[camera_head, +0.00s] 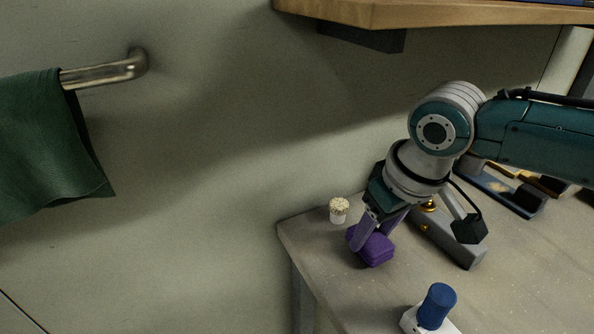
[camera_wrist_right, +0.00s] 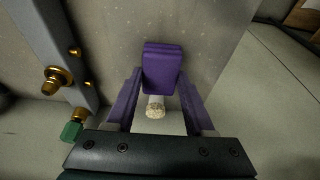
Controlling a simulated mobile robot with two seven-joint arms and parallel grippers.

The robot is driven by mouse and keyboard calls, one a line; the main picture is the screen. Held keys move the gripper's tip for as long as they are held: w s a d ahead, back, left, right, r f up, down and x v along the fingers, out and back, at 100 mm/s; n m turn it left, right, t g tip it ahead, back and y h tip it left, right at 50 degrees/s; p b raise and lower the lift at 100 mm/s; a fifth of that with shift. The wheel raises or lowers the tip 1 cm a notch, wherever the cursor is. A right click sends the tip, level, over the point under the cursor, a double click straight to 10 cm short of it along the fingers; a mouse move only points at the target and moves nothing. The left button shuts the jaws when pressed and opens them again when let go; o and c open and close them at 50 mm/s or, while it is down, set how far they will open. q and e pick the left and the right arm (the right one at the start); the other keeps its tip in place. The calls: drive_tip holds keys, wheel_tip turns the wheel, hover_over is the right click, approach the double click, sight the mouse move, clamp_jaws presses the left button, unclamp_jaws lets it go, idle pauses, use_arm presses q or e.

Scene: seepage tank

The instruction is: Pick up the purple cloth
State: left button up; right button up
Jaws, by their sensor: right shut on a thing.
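The purple cloth (camera_head: 377,251) is a small folded block near the table's left corner. In the right wrist view the purple cloth (camera_wrist_right: 161,65) lies at the fingertips. My right gripper (camera_head: 370,236) reaches down onto it and is shut on it. Its two purple-looking fingers also show in the right wrist view (camera_wrist_right: 161,84), one on each side of the cloth. I cannot tell whether the cloth is clear of the table. My left gripper is not in view.
A white, cream-topped object (camera_head: 339,209) stands just behind the cloth. A grey bar with brass fittings (camera_head: 447,238) lies to the right. A blue-capped white object (camera_head: 436,306) stands in front. A shelf (camera_head: 430,13) overhangs. A green cloth (camera_head: 45,145) hangs on a rail.

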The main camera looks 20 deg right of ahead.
wheel_tip(320, 180, up, 3)
drive_tip(key=shift+f, duration=0.15)
drive_tip(key=s+a, duration=0.4)
drive_tip(key=a, duration=0.4)
drive_tip(key=s+a, duration=0.4)
drive_tip(key=a, duration=0.4)
drive_tip(key=shift+s+f+p, duration=0.15)
drive_tip(key=shift+f+p, duration=0.05)
drive_tip(key=shift+p, duration=0.25)
drive_tip(key=o, duration=0.7)
drive_tip(key=c, duration=0.6)
